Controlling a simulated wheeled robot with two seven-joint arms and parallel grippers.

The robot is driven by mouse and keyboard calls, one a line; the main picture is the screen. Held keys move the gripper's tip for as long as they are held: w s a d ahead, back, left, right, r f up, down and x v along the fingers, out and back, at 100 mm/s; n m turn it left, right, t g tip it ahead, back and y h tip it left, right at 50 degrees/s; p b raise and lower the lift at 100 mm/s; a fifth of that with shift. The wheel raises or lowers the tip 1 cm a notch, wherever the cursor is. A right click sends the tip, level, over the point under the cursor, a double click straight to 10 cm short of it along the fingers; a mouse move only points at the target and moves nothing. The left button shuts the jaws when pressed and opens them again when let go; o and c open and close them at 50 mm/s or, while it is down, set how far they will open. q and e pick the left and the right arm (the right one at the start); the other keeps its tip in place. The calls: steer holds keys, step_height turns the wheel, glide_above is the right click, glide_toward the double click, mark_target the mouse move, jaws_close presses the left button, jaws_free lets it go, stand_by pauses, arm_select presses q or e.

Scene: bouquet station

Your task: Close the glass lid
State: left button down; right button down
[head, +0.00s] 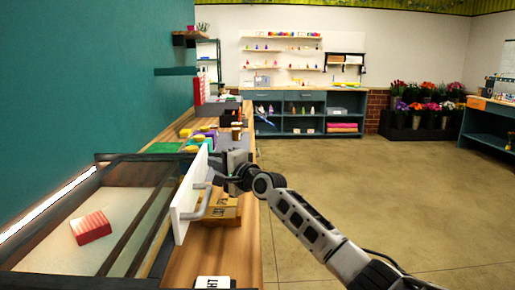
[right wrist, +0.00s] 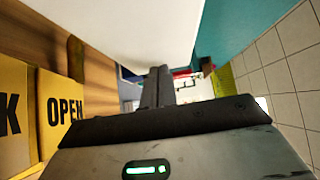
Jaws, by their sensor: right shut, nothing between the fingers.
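The glass case (head: 27,252) stands at the lower left in the head view, dark-framed, with a red and white box inside. A dark-framed glass pane (head: 150,218), seemingly the lid, runs along its right side; I cannot tell its exact angle. An upright white panel (head: 186,205) with a grey handle (head: 214,202) stands at its right edge. My left gripper is out of view.
Yellow signs, one reading OPEN (right wrist: 62,108), lie on the wooden counter. A black and white sign (head: 213,282) is at its near end. Colored items (head: 195,140) crowd the counter behind the panel. The floor (head: 350,180) to the right is clear.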

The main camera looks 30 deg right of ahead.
mark_target(180, 174)
steer(key=w+a, duration=0.1)
steer(key=a, duration=0.1)
steer(key=w+a, duration=0.2)
steer(key=a, duration=0.1)
steer(key=w+a, duration=0.2)
steer(key=a, duration=0.1)
steer(key=shift+a, duration=0.15)
steer(key=shift+a+r, duration=0.1)
steer(key=shift+a, duration=0.15)
steer(key=shift+d, duration=0.1)
